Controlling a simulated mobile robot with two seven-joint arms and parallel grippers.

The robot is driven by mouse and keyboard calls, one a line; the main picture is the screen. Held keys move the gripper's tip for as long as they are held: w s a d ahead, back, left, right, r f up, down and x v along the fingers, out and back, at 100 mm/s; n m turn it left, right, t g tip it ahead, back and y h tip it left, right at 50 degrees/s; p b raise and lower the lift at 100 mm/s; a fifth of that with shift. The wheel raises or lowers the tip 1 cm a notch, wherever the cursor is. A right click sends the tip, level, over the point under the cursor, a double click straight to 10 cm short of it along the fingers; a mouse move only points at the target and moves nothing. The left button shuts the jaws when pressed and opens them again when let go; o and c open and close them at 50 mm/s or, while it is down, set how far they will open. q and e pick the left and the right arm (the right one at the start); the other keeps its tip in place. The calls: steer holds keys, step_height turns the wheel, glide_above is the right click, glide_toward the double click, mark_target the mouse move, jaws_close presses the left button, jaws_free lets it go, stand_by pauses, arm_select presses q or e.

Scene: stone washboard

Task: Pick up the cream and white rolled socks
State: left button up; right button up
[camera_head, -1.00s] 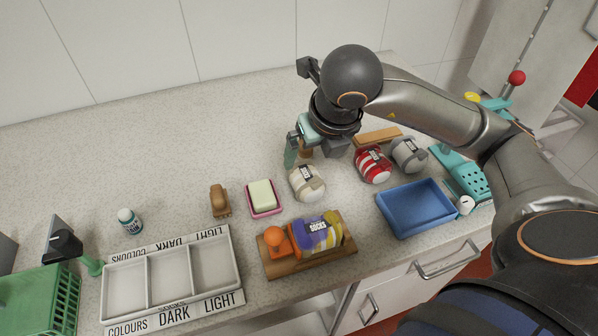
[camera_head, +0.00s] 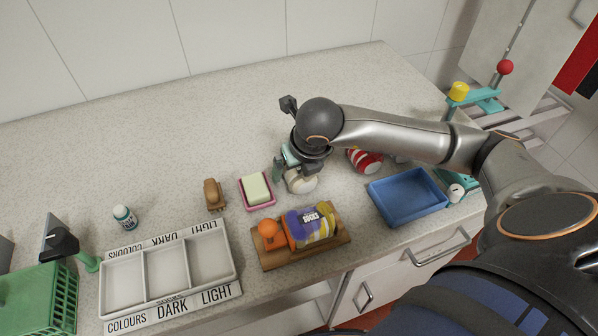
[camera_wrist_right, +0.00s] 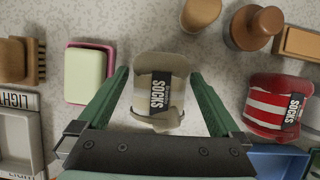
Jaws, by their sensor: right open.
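The cream and white rolled socks (camera_head: 300,181) sit on the counter, partly hidden by my right gripper in the head view. In the right wrist view the cream and white rolled socks (camera_wrist_right: 160,90) show a dark SOCKS label and lie between the green fingers. My right gripper (camera_wrist_right: 160,92) is open, with one finger on each side of the roll; I cannot tell whether either touches it. In the head view my right gripper (camera_head: 291,172) is low over the roll. My left gripper is not in view.
A pink soap dish (camera_head: 271,202) is left of the socks. Red striped socks (camera_head: 366,161) and a blue tray (camera_head: 387,212) are to the right. A wooden board (camera_head: 273,262) with purple and yellow socks (camera_head: 312,224) lies in front. A sorting tray (camera_head: 236,264) is front left.

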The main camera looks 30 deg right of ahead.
steer(key=c, duration=1.4)
steer(key=shift+r, duration=0.15)
